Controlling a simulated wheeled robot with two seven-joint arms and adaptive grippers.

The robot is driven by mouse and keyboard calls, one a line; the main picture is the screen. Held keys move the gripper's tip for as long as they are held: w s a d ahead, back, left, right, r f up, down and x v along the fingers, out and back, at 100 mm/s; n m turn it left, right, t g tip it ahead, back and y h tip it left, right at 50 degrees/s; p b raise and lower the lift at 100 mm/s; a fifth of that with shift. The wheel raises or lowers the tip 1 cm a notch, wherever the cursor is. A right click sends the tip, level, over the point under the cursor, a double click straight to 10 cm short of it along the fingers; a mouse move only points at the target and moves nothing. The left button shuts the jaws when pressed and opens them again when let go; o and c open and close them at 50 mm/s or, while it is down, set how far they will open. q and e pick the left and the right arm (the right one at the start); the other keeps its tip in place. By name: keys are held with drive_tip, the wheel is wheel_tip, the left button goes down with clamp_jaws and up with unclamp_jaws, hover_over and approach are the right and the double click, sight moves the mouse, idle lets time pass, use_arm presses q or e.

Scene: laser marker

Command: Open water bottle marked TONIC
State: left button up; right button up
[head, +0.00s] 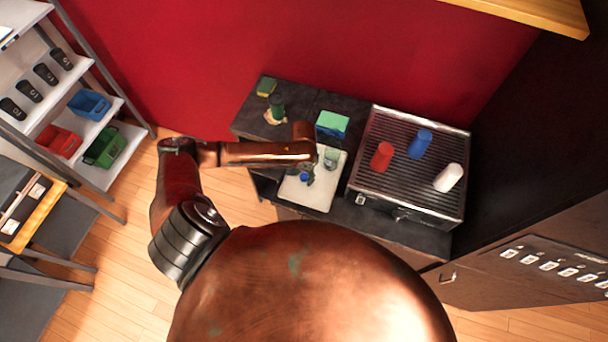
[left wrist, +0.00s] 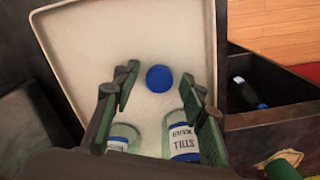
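My left gripper (left wrist: 158,92) is open, its two dark green fingers apart. A blue cap-like cylinder (left wrist: 158,78) on the white tray (left wrist: 85,45) shows between the fingertips, and they do not visibly touch it. Nearer the wrist are two pale green bottles with blue bands. The right bottle (left wrist: 183,142) reads STILL; the left bottle (left wrist: 122,137) has a label I cannot read. No TONIC mark is legible. In the head view my left gripper (head: 308,171) hangs over the tray (head: 318,197), near a blue spot (head: 305,177). My right gripper is out of view.
A ribbed metal surface (head: 398,150) to the right holds red, blue and white cups. An open compartment (left wrist: 272,85) in the wrist view holds a dark bottle with blue. Shelves (head: 85,125) stand left.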

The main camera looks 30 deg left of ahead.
sight(304, 177)
use_arm(q)
wheel_tip(304, 177, up, 12)
drive_tip(key=shift+r+b, duration=0.15)
drive_tip(key=shift+b, duration=0.3)
